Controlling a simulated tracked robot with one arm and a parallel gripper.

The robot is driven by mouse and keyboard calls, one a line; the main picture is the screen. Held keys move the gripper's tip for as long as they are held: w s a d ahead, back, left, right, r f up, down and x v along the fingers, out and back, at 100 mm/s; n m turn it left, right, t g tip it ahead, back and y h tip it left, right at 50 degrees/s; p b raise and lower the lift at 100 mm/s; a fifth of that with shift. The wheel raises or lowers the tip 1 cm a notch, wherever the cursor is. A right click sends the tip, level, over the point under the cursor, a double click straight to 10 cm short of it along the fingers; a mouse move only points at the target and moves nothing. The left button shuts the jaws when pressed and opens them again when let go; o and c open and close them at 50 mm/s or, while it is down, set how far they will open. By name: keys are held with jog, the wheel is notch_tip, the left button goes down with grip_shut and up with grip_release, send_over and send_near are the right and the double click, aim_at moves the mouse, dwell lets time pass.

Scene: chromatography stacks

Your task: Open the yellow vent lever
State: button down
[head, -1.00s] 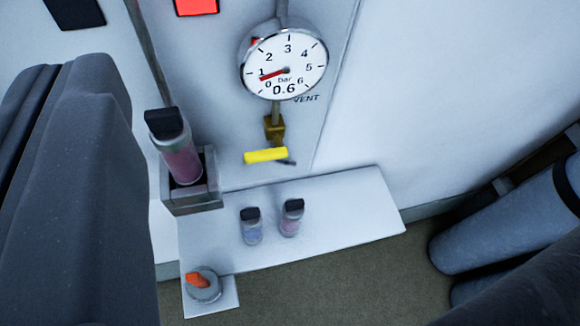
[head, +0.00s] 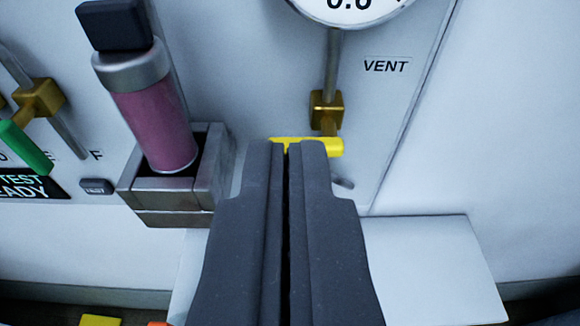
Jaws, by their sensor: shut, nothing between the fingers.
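The yellow vent lever (head: 326,147) lies roughly level under a brass valve block (head: 326,110) on the panel, below the gauge and left of the VENT label (head: 386,66). My gripper (head: 287,146) is shut and empty, with only a thin dark gap between its fingers. Its fingertips overlap the left part of the lever in the picture and hide that part. I cannot tell whether they touch it.
A pink cylinder with a black cap (head: 152,118) stands in a grey metal holder (head: 168,218) just left of my fingers. A green-handled valve (head: 28,146) is at the far left. A white shelf (head: 430,268) lies below. The panel right of the lever is clear.

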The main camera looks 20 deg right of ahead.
jog(key=w+d+f, duration=0.2)
jog(key=w+f, duration=0.4)
jog(key=w, duration=0.2)
jog(key=shift+w+d+f+b, duration=0.15)
jog(key=shift+d+b, duration=0.05)
jog(key=shift+b, duration=0.25)
